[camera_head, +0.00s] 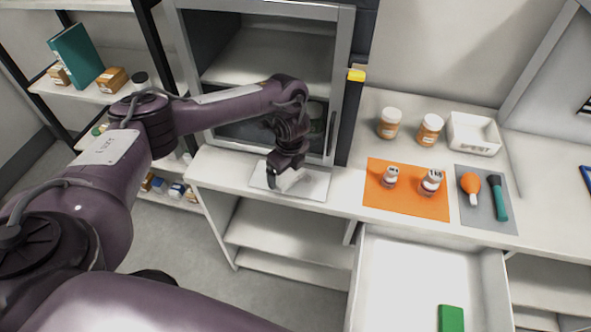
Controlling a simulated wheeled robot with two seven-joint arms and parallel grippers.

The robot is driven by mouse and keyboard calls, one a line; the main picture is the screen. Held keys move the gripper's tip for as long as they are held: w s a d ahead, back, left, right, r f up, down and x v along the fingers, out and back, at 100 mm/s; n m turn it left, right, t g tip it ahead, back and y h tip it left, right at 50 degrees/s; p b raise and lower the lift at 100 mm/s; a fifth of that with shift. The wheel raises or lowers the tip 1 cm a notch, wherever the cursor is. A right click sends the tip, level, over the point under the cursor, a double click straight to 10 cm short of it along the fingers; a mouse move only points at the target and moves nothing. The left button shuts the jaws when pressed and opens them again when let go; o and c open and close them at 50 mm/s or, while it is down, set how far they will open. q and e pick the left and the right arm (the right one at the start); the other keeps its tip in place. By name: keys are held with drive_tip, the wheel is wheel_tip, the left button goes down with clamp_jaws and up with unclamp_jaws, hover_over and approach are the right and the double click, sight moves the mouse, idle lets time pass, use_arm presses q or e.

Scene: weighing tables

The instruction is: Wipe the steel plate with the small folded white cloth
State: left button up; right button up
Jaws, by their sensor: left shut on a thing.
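The steel plate (314,188) is a flat pale grey sheet. It lies on the white bench top in front of the glass cabinet. My left gripper (280,182) points down over the left part of the plate. It is shut on the small folded white cloth (288,181), which shows only in part between and beside the dark fingers. The cloth is at or just above the plate; I cannot tell if it touches. My right gripper is out of view.
The glass-fronted cabinet (344,60) stands close behind the plate. To the right are an orange mat (405,205) with two small vials, a grey mat (480,214) with an orange bulb and a teal-handled brush, two jars and a white tray (474,134). An open drawer (420,275) juts out in front.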

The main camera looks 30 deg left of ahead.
use_arm(q)
drive_tip(key=shift+s+a+f, duration=0.1)
drive_tip(key=shift+s+a, duration=0.1)
drive_tip(key=shift+a, duration=0.5)
drive_tip(key=shift+s+a, duration=0.15)
drive_tip(key=shift+a, duration=0.55)
drive_tip(key=shift+s+a+f, duration=0.1)
drive_tip(key=shift+s+a, duration=0.1)
drive_tip(key=shift+a, duration=0.5)
wheel_tip(320, 180, up, 6)
drive_tip(key=p, duration=0.6)
drive_tip(key=shift+r, duration=0.1)
wheel_tip(320, 180, up, 3)
drive_tip(key=p, duration=0.3)
drive_tip(key=shift+d, duration=0.1)
